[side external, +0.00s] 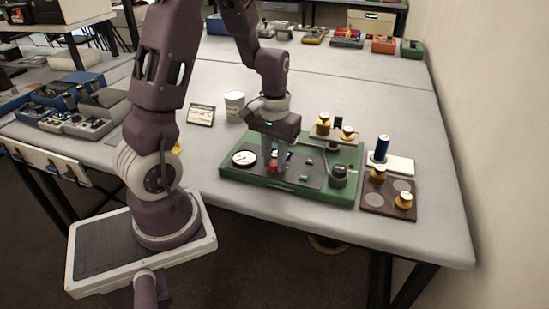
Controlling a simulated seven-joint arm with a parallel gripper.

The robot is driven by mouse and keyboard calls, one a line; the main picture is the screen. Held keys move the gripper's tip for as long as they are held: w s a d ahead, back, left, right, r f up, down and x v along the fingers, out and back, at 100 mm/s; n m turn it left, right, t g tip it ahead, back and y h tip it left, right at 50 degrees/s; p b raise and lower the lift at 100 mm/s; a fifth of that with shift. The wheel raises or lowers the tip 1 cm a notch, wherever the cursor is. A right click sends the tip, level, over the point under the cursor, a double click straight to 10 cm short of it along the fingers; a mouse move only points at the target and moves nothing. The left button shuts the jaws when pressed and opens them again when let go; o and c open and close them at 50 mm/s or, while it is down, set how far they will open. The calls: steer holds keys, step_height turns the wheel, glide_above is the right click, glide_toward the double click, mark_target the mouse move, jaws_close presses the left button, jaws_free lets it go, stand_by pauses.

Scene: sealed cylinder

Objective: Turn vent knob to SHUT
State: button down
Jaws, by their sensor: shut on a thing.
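A green case (230,174) with a dark top panel (312,178) lies on the table. My gripper (273,163) points down over the left-middle of this panel. Its fingers are shut on a small knob, with a red part (273,168) showing at the fingertips. The fingers hide most of the knob, and its pointer and any SHUT marking are too small to read. A white round gauge (244,158) sits on the panel just left of my gripper. A black round part (338,177) stands at the panel's right end.
Brass-coloured pieces (323,124) stand on a plate behind the case. To the right are a dark blue cylinder (382,148) on a white block and a brown tray (376,204) with brass pieces. A white tub (234,104) and a small sign (201,115) stand behind left.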

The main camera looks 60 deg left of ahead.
mark_target(274, 163)
steer(key=shift+n, duration=2.2)
steer(key=c, duration=1.2)
jaws_free()
steer(key=shift+o, duration=0.2)
steer(key=shift+r, duration=0.15)
step_height(274, 163, up, 7)
steer(key=shift+f, duration=0.1)
